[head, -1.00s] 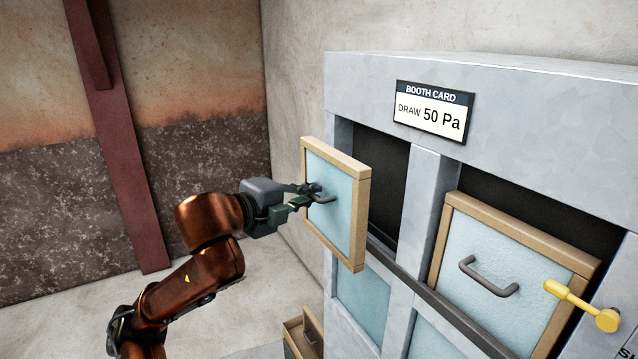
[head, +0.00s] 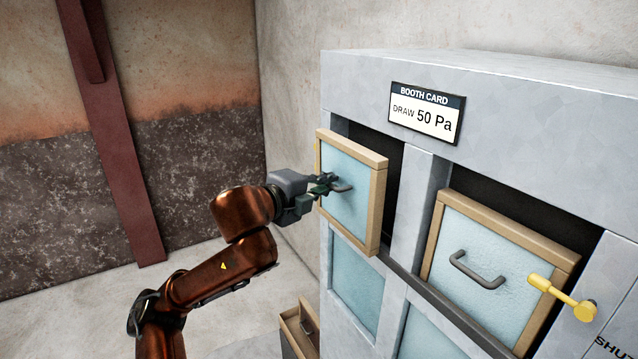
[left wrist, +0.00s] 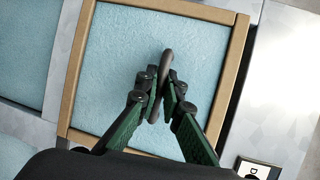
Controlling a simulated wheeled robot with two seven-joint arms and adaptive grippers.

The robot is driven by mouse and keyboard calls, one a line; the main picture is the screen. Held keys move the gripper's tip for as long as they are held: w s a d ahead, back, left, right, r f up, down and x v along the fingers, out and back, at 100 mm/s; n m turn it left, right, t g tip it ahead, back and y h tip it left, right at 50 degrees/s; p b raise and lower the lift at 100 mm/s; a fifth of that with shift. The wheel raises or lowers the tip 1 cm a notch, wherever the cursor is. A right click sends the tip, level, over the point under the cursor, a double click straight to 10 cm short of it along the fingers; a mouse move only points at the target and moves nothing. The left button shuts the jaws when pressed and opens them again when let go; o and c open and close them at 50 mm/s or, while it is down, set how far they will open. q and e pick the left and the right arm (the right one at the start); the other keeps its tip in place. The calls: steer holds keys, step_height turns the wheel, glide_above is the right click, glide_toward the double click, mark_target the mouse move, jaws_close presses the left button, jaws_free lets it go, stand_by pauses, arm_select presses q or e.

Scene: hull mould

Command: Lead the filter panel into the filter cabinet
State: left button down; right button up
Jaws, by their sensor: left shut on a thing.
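The filter panel (head: 349,208) is a pale blue pad in a wooden frame with a dark handle. It stands nearly upright at the upper left opening of the grey filter cabinet (head: 417,190). My left gripper (head: 338,184) is shut on the panel's handle. In the left wrist view the fingers (left wrist: 160,92) close around the handle (left wrist: 164,75) at the middle of the panel (left wrist: 120,60). The panel covers much of the opening, and a dark gap shows above and to its right. Its hidden rear edge does not show. My right gripper is not in view.
A second framed panel (head: 460,240) sits tilted in the right opening, with a yellow latch (head: 556,296) at its right. More blue panels (head: 357,285) fill the lower row. A wooden box (head: 300,328) stands on the floor at the cabinet's left. A booth card (head: 427,112) hangs above.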

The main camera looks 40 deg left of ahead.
mark_target(340, 179)
arm_select(q)
steer(key=w, duration=0.1)
steer(key=w+d+p, duration=0.1)
steer(key=w, duration=0.1)
steer(key=shift+d+r, duration=0.1)
steer(key=shift+d, duration=0.1)
steer(key=shift+w+d, duration=0.25)
steer(key=shift+w, duration=0.5)
steer(key=shift+w+d, duration=0.35)
steer(key=shift+w, duration=0.5)
steer(key=shift+w+f+b, duration=0.15)
steer(key=shift+f+b, duration=0.45)
steer(key=shift+f, duration=1.2)
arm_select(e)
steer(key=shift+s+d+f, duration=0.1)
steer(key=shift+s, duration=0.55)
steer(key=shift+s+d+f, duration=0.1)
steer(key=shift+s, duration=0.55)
arm_select(q)
steer(key=shift+d, duration=0.1)
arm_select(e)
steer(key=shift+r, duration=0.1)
arm_select(q)
steer(key=c, duration=2)
jaws_free()
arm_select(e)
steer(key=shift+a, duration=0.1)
